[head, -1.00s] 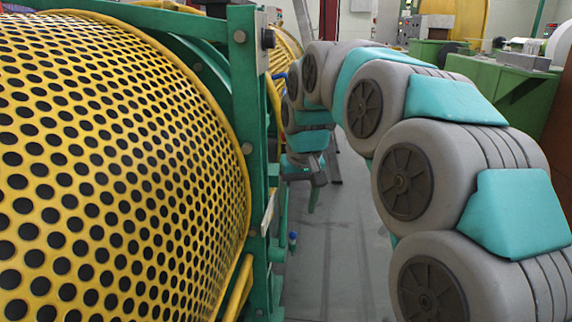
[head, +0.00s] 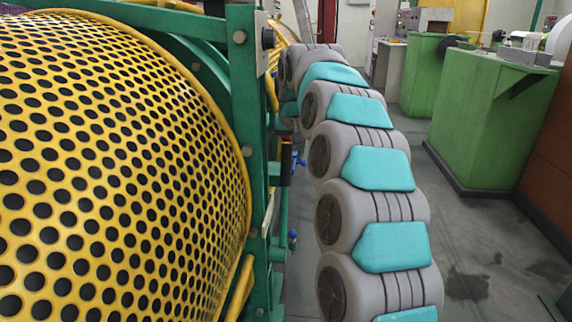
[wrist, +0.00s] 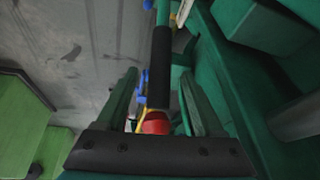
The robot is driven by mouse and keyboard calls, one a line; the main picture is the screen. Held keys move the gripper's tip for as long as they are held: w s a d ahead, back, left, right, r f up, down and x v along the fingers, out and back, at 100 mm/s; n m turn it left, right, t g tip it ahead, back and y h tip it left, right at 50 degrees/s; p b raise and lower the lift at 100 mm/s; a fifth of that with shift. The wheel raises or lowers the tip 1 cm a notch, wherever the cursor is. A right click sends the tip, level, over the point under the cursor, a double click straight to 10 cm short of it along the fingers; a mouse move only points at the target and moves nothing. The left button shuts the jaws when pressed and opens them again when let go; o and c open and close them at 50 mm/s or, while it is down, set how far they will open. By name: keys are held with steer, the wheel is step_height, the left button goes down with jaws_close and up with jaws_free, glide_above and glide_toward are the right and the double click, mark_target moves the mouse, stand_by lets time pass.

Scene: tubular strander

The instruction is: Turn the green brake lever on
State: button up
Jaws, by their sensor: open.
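The green brake lever, a green rod with a black grip (wrist: 161,68), shows in the middle of the wrist view. My gripper (wrist: 158,76) is open, with one green finger on each side of the grip. Gaps show between the grip and both fingers, so it is not clamped. A red part (wrist: 155,122) lies below the grip, close to the gripper's palm. In the head view, what looks like the lever's dark grip (head: 286,165) stands beside the green frame. My gripper is hidden there behind my arm and the frame.
The yellow perforated drum guard (head: 110,170) and green machine frame (head: 243,130) fill the left.

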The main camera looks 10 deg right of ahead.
mark_target(287, 159)
steer(key=shift+x, duration=2.4)
jaws_close()
